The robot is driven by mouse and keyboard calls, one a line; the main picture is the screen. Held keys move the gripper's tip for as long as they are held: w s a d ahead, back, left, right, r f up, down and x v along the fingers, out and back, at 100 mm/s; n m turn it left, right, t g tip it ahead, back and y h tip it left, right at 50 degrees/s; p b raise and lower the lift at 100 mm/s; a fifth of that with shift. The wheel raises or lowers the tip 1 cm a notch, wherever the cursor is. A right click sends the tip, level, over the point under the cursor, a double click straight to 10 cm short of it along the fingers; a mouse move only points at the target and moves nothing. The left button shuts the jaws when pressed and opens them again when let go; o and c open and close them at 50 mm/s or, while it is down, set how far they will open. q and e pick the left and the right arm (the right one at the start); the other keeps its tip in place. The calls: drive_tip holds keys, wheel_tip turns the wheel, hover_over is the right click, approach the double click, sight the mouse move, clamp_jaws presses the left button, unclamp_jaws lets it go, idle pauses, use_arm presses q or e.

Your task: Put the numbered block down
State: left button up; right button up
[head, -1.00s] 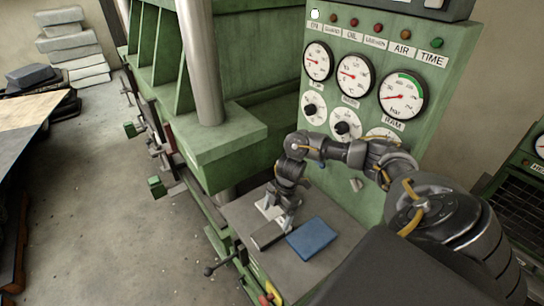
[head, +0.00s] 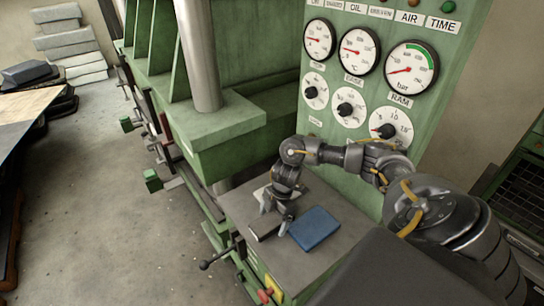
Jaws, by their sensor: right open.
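A small dark grey-brown block (head: 258,235) lies on the grey ledge (head: 242,207) in front of the green gauge panel. I cannot read a number on it. My right gripper (head: 274,212) points down over the block's far end, and its jaws are open. The fingers stand close to the block; whether they touch it is too small to tell. The gripper and wrist hide part of the block. My left gripper is out of view.
A blue flat block or pad (head: 315,229) lies on the ledge just right of the gripper. The green panel (head: 330,130) with dials rises behind. A thick grey column (head: 198,60) stands to the left. A lever with a black knob (head: 204,265) sticks out at the ledge's left.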

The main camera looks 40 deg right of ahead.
sight(270, 221)
drive_tip(key=c, duration=1.3)
drive_tip(key=shift+r, duration=0.15)
drive_tip(key=shift+c, duration=0.2)
drive_tip(key=shift+r+p, duration=0.5)
drive_tip(key=shift+p, duration=0.15)
wheel_tip(270, 221, up, 3)
drive_tip(key=p, duration=0.3)
drive_tip(key=shift+s+a+p, duration=0.1)
drive_tip(key=shift+p, duration=0.2)
drive_tip(key=r+p, duration=0.1)
drive_tip(key=s+a+r+p, duration=0.1)
drive_tip(key=p, duration=0.1)
drive_tip(key=s+a+r+p, duration=0.1)
drive_tip(key=r, duration=0.1)
drive_tip(key=shift+s+a, duration=0.15)
drive_tip(key=shift+s, duration=0.05)
drive_tip(key=s+a+r, duration=0.4)
drive_tip(key=s+a, duration=0.3)
drive_tip(key=shift+s+r+b, duration=0.3)
drive_tip(key=shift+r+b, duration=0.1)
drive_tip(key=shift+b, duration=0.05)
